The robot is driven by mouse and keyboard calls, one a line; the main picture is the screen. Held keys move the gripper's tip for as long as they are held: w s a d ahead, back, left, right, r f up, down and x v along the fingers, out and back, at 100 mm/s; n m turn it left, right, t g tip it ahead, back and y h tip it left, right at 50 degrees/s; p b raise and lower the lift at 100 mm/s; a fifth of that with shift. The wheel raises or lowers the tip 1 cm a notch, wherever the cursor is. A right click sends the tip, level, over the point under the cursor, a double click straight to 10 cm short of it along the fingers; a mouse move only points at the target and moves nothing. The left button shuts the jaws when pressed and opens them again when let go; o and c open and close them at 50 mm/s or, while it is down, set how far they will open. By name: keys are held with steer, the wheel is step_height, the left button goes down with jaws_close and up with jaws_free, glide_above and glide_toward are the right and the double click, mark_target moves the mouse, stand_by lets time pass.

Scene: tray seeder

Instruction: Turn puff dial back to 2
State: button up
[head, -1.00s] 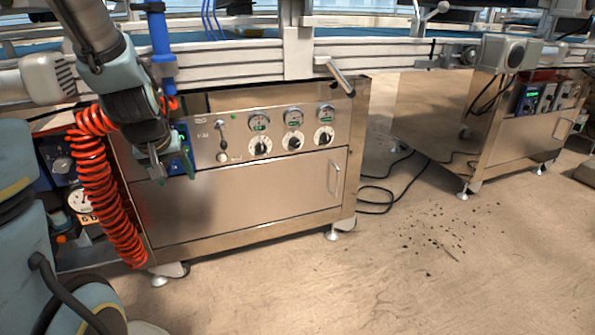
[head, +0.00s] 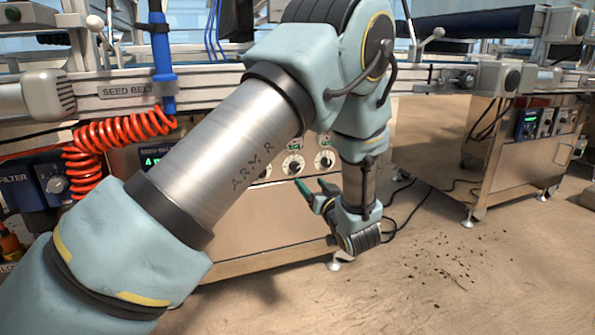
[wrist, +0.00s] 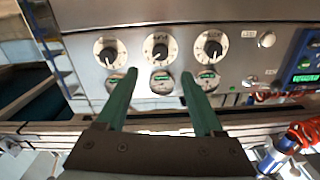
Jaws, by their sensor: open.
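Three round dials with black knobs and white scale plates sit in a row on a steel panel. In the wrist view they are a left dial (wrist: 108,53), a middle dial (wrist: 160,48) and a right dial (wrist: 211,46). Their labels are too small to read, so I cannot tell which is the puff dial. The head view shows two dials, one (head: 293,165) near my gripper and one farther right (head: 324,160); my arm hides the rest. My gripper (head: 313,188) is open and empty, apart from the dials. Its green fingers (wrist: 158,73) straddle the middle gauge in the wrist view.
Small gauges (wrist: 162,83) sit beside the dials. A blue display unit (wrist: 303,65) and a push button (wrist: 267,39) are at the right in the wrist view. A red coiled hose (head: 120,130) hangs at left. Open floor (head: 470,285) lies to the right, with debris and cables.

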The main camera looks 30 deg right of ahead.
mark_target(297, 168)
steer(key=w+b, duration=0.1)
steer(key=w, duration=0.2)
steer(key=w+b, duration=0.1)
steer(key=w, duration=0.2)
steer(key=w+d+b, duration=0.1)
steer(key=w, duration=0.2)
steer(key=shift+w+f, duration=0.1)
steer(key=shift+w+d, duration=0.15)
steer(key=shift+w, duration=0.55)
steer(key=shift+c, duration=0.2)
jaws_close()
